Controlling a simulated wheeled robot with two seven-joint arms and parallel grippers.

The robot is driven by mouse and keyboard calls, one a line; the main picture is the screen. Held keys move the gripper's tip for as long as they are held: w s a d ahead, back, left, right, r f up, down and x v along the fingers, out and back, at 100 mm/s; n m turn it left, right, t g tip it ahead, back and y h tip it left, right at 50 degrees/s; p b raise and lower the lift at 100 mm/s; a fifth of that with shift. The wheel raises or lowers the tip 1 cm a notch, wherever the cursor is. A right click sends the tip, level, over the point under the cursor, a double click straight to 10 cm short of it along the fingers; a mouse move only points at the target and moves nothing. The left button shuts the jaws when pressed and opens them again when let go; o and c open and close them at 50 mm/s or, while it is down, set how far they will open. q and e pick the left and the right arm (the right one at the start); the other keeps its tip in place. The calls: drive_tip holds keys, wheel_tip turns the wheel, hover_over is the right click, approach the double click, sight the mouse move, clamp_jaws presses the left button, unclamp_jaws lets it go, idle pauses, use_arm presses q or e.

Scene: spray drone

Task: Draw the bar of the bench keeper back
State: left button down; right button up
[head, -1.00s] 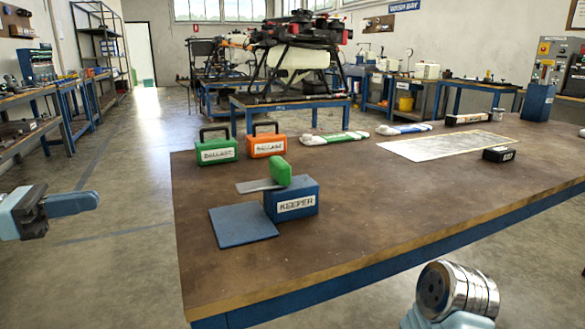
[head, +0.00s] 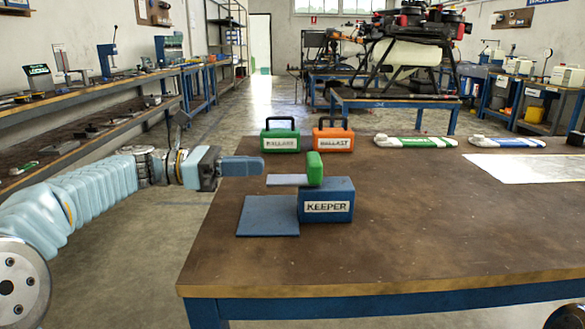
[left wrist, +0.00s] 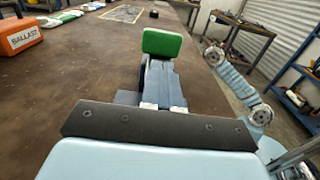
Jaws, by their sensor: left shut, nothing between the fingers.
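The bench keeper (head: 326,206) is a blue block labelled KEEPER on the brown bench. A flat grey bar (head: 286,180) sticks out to the left from its top, over a blue plate (head: 266,216) on the bench. A green handle (head: 315,169) stands upright at the bar's right end. My left gripper (head: 261,166) is shut and empty, just left of and a little above the bar's free end, apart from the handle. In the left wrist view, the green handle (left wrist: 163,43) shows beyond the shut fingers, which hide most of the keeper. My right gripper is not in view.
A green ballast case (head: 280,143) and an orange ballast case (head: 333,141) stand behind the keeper. A green-and-white item (head: 415,142) and a white sheet (head: 530,167) lie farther right. The bench front is clear. Side benches (head: 90,115) line the left wall.

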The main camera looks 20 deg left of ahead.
sight(307, 164)
use_arm(q)
drive_tip(key=x, duration=0.7)
drive_tip(key=shift+w+d, duration=0.1)
drive_tip(key=shift+d, duration=0.2)
drive_tip(key=p+x, duration=0.2)
drive_tip(key=x, duration=0.4)
drive_tip(key=shift+d, duration=0.25)
